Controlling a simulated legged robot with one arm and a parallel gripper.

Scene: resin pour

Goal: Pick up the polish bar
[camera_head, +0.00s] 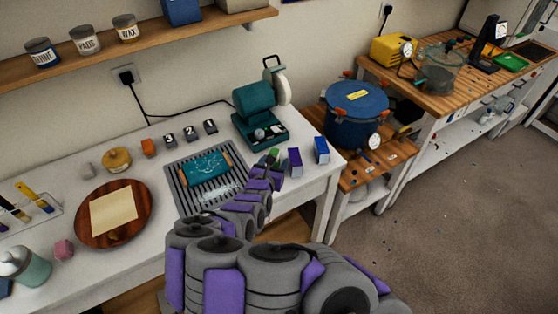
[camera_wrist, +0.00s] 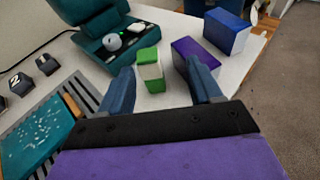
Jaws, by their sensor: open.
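Three small bars stand on the white bench; I cannot tell which one the task means. A green and white bar (camera_wrist: 149,72) is nearest the middle in the wrist view, a purple and white bar (camera_wrist: 199,56) is right of it, and a blue and white bar (camera_wrist: 228,31) is farther right. The head view also shows the green bar (camera_head: 273,152), purple bar (camera_head: 295,161) and blue bar (camera_head: 321,150). My gripper (camera_wrist: 159,68) is open and empty. Its fingers point at the green bar, and the right fingertip overlaps the purple bar in view.
A teal buffing machine (camera_head: 255,110) with a white wheel stands just behind the bars. A slatted grey tray (camera_head: 182,195) with a teal board (camera_head: 205,166) lies to the left. The bench's right edge is close to the blue bar. A blue pot (camera_head: 356,112) stands beyond it.

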